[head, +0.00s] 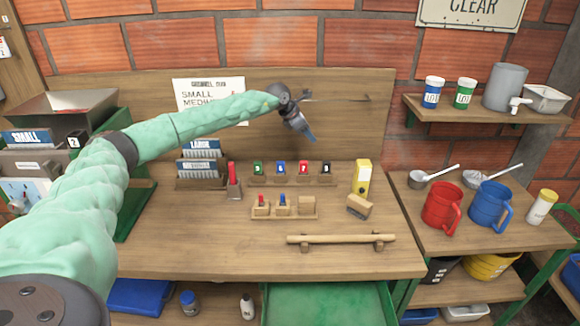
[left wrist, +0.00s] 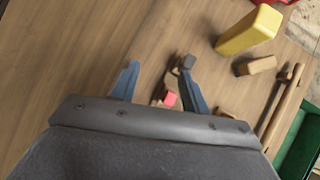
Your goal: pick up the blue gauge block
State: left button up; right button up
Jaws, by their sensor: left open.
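My left gripper (head: 311,138) is open and empty, in the air above the back of the bench. Its two blue-grey fingers show apart in the left wrist view (left wrist: 158,70). In the head view a small blue lettered block (head: 280,168) stands in the back wooden rack, between a green block (head: 258,168) and a red block (head: 304,168). A black block (head: 326,168) stands at the rack's right end. A blue-topped piece (head: 283,203) sits in a front wooden tray. I cannot tell which blue piece is the gauge block. No blue block is clear in the left wrist view.
A red-handled tool (head: 232,180) stands left of the racks. A yellow box (head: 362,177) and a wooden brush-like block (head: 359,206) are to the right. A wooden bar (head: 340,239) lies at the front. Red and blue mugs stand on the right side table.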

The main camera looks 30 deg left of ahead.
pick_arm(q)
jog(key=s+a+f+m+g+y, duration=0.1)
jog(key=s+a+f+g+y, duration=0.1)
jog(key=a+f, duration=0.15)
jog(key=m+g+y, duration=0.2)
jog(key=g, duration=0.2)
send_over(281, 162)
jog(key=shift+s+a+f, duration=0.2)
jog(key=shift+s, duration=0.05)
jog(key=shift+f+p, duration=0.6)
jog(key=shift+f, duration=0.7)
jog(key=f+p, duration=0.1)
jog(key=f, duration=0.1)
jog(key=f+p, duration=0.1)
jog(key=shift+w+d+f+p, duration=0.15)
jog(key=shift+w+f+p, duration=0.1)
jog(key=shift+f+p, duration=0.1)
jog(key=shift+f, duration=0.75)
pick_arm(e)
notch_tip(281, 162, down, 11)
jog(key=s+d+t, duration=0.1)
jog(key=d, duration=0.1)
jog(key=shift+d, duration=0.15)
pick_arm(q)
jog(key=shift+c, duration=0.4)
grip_shut()
